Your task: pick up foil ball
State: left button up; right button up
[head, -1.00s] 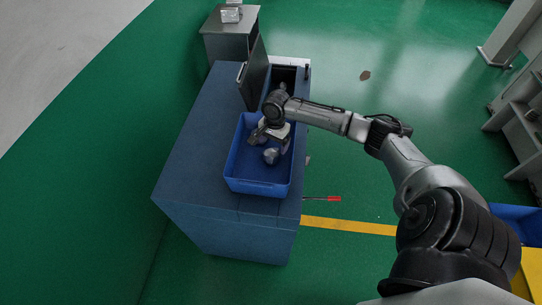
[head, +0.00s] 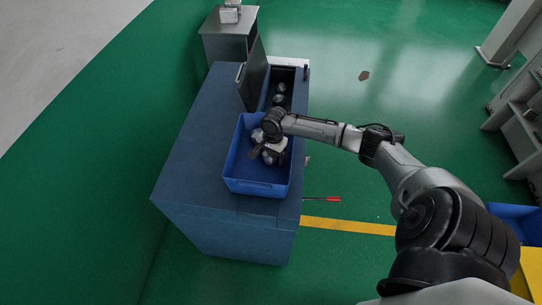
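A blue tray (head: 258,187) stands on the blue-grey cabinet. Silvery foil balls lie in it: one (head: 268,158) is partly covered by my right gripper, and another (head: 257,134) shows at the tray's left side. My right gripper (head: 261,156) points down into the tray, over and beside the nearer ball. Its fingertips are small and partly hidden by the wrist, so I cannot tell whether they are open or touch the ball. More foil balls (head: 279,93) lie in the dark open compartment behind the tray. My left gripper is out of view.
The cabinet top (head: 205,135) is clear left of the tray. An upright grey door (head: 253,78) stands beside the open compartment. A red-handled tool (head: 332,199) sticks out at the cabinet's right side.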

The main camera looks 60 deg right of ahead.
jog(key=c, duration=0.9)
jog(key=shift+c, duration=0.2)
